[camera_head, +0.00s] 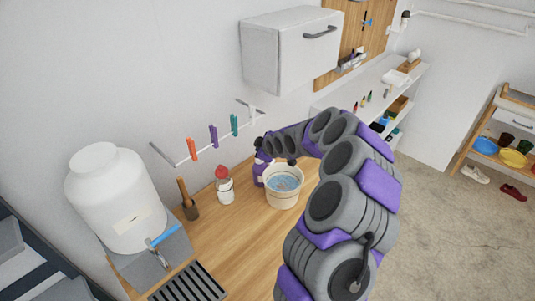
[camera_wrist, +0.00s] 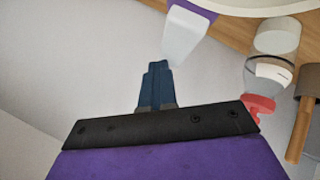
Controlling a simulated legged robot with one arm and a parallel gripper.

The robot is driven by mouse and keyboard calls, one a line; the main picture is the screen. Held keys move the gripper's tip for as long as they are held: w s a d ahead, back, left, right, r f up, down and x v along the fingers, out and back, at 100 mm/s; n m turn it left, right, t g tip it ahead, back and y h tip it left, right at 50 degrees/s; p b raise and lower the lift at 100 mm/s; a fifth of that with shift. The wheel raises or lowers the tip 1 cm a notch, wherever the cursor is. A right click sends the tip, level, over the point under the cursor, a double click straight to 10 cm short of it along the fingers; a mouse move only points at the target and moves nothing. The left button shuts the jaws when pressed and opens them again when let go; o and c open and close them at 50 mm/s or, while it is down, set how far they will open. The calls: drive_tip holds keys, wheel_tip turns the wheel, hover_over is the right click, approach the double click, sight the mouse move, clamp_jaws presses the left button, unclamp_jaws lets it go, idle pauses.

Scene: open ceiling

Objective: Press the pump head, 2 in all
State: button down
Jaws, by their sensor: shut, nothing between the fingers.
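A purple bottle (camera_head: 259,173) stands on the wooden counter, partly behind a white bucket (camera_head: 284,200). My gripper is over the top of this bottle in the head view, and I cannot make out the pump head clearly there. In the wrist view my gripper's dark blue fingers (camera_wrist: 157,70) are together, with nothing between them.
A red-capped bottle (camera_head: 224,186) stands left of the bucket, and also shows in the wrist view (camera_wrist: 262,72). A wooden-handled tool (camera_head: 188,203), a large white dispenser (camera_head: 115,200) and a drip grate (camera_head: 188,284) are farther left. A rail with coloured clips (camera_head: 213,136) runs above. The front counter is clear.

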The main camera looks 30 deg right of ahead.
drive_tip(key=shift+s+a+f+g+p, duration=0.35)
drive_tip(key=shift+a+g+p, duration=0.25)
drive_tip(key=shift+p, duration=0.55)
drive_tip(key=r, duration=0.1)
drive_tip(key=r+p, duration=0.1)
drive_tip(key=w+r+p, duration=0.1)
drive_tip(key=shift+d+r, duration=0.25)
drive_tip(key=shift+r, duration=0.1)
drive_tip(key=shift+w+d+r+t+p, duration=0.1)
drive_tip(key=shift+d+r+t+p, duration=0.25)
drive_tip(key=shift+r, duration=0.2)
drive_tip(key=shift+r, duration=0.2)
idle(0.6)
